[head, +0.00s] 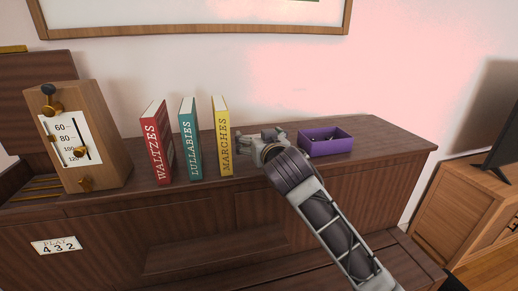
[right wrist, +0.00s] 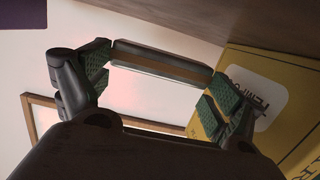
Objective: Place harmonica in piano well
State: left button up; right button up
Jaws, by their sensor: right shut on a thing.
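My right gripper (head: 258,138) is over the piano top, between the yellow MARCHES book (head: 221,138) and the purple box. In the right wrist view its green-padded fingers are shut on the harmonica (right wrist: 160,65), a silver bar with a brown strip, held lengthwise between them. In the head view the harmonica is mostly hidden by the gripper. The piano (head: 210,225) is dark wood. Its well (head: 38,188) is the opening at the far left, with brass strips inside, partly hidden behind the metronome. My left gripper is not in view.
The wooden metronome (head: 85,135) stands beside the well. The red WALTZES book (head: 157,143) and teal LULLABIES book (head: 190,140) stand upright left of the yellow one. The purple box (head: 327,148) holds small items. The piano top's right end is clear.

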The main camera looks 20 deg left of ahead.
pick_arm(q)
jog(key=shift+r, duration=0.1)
pick_arm(e)
jog(key=shift+f, duration=1.55)
jog(key=shift+f, duration=0.15)
jog(key=o, duration=0.7)
jog(key=shift+v, duration=2.1)
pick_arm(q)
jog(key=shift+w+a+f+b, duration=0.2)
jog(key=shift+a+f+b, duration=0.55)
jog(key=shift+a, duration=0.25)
pick_arm(e)
jog(key=v, duration=0.8)
jog(key=shift+w, duration=0.1)
